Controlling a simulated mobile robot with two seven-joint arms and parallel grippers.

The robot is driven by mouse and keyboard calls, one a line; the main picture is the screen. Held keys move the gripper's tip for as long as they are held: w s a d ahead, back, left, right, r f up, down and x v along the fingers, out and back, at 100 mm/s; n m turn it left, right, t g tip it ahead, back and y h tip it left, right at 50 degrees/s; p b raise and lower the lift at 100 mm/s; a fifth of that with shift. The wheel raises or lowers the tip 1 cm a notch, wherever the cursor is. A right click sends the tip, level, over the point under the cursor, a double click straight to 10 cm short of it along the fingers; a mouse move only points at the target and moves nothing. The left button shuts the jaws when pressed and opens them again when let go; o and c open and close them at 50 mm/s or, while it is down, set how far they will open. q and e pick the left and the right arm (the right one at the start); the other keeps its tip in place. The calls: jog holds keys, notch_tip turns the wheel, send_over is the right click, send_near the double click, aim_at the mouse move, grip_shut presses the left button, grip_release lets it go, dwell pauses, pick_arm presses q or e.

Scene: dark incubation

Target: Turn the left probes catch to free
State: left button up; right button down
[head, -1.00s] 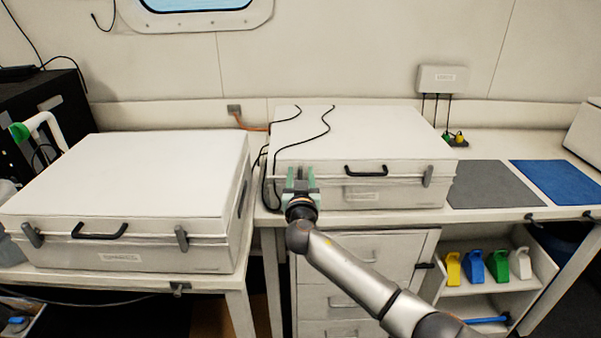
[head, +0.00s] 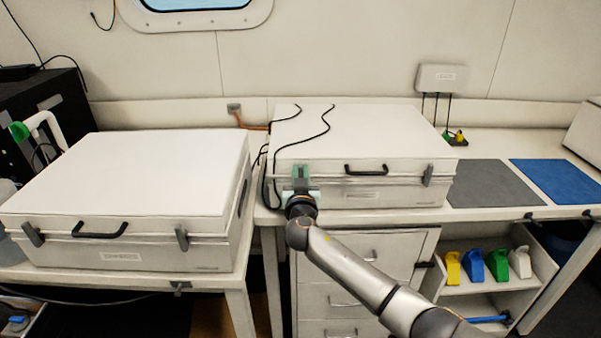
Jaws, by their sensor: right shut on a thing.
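The white case (head: 345,135) on the right-hand bench is closed; its front label is too small to read. It has a black front handle (head: 366,170) and a grey catch (head: 427,175) at the right of its front. My right gripper (head: 300,176) is at the left of that front, at the height of the lid seam, shut on the left probes catch. The fingers cover the catch, so its angle cannot be seen. My left gripper is not in view.
Another closed white case (head: 130,180) stands on the left bench. Black cables (head: 325,130) lie across the right case's lid and hang beside my gripper. Grey (head: 492,184) and blue (head: 558,186) mats lie to the right. Drawers (head: 350,275) are below.

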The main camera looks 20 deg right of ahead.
aim_at(290, 174)
jog(key=shift+f, duration=0.1)
dwell(0.3)
jog(key=shift+a+f+n+b, duration=0.15)
jog(key=shift+a+n+b, duration=0.05)
jog(key=shift+n+b, duration=0.6)
jog(key=n+b, duration=0.1)
jog(key=n, duration=0.2)
jog(key=a+n+b, duration=0.1)
jog(key=n, duration=0.3)
jog(key=a+f+n+b, duration=0.1)
jog(key=n, duration=0.2)
jog(key=shift+w+n, duration=0.3)
jog(key=n, duration=0.2)
jog(key=f+n, duration=0.1)
jog(key=n, duration=0.2)
jog(key=shift+f+n+p, duration=0.1)
jog(key=shift+n+p, duration=0.2)
jog(key=shift+f, duration=0.1)
jog(key=shift+a, duration=0.1)
jog(key=c, duration=0.8)
grip_release()
jog(key=shift+c, duration=0.2)
